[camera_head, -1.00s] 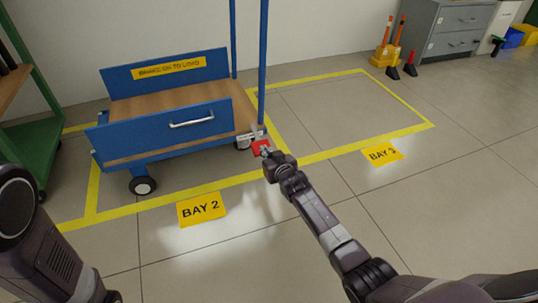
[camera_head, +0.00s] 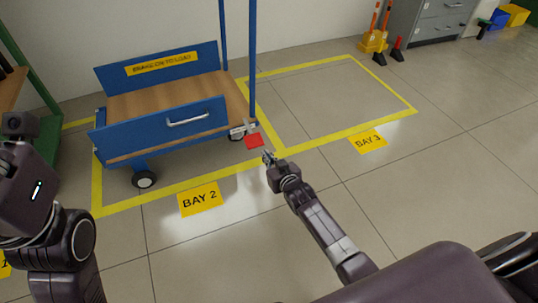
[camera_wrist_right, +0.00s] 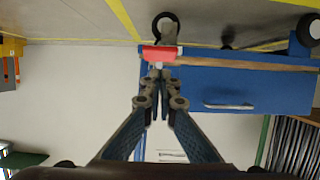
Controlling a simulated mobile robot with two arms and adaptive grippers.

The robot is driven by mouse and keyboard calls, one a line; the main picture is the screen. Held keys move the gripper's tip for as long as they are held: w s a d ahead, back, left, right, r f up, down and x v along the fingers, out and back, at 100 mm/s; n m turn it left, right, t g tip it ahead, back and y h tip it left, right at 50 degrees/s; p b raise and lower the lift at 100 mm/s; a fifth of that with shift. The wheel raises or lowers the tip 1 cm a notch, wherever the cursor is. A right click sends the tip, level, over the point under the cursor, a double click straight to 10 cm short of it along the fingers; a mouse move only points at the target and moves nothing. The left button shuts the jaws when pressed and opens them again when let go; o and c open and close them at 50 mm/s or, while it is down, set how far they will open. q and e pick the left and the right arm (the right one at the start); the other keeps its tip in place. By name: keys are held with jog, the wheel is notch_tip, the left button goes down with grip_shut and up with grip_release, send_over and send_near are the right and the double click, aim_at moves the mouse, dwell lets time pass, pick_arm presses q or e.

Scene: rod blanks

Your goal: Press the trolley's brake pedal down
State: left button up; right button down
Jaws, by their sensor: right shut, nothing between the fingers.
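The blue trolley (camera_head: 160,121) with a wooden deck stands in Bay 2. Its red brake pedal (camera_head: 254,141) sticks out on a grey bracket at the trolley's near right corner, by a wheel. Whether it is up or down is hard to tell. My right gripper (camera_head: 268,158) is shut and empty, just to the right of and nearer than the pedal, with a small gap in the head view. In the right wrist view, which is upside down, the pedal (camera_wrist_right: 160,53) shows just beyond the closed fingertips (camera_wrist_right: 158,78). My left arm shows at the left, but its gripper does not.
Yellow floor lines mark the bays, with a Bay 2 sign (camera_head: 200,199) and a Bay 3 sign (camera_head: 368,141). Bay 3 is empty. A green rack (camera_head: 36,75) stands at the left; orange posts (camera_head: 376,30) and a grey cabinet (camera_head: 428,28) stand at the back right.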

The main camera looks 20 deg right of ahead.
jog(key=shift+s+p, duration=0.3)
jog(key=shift+s, duration=0.65)
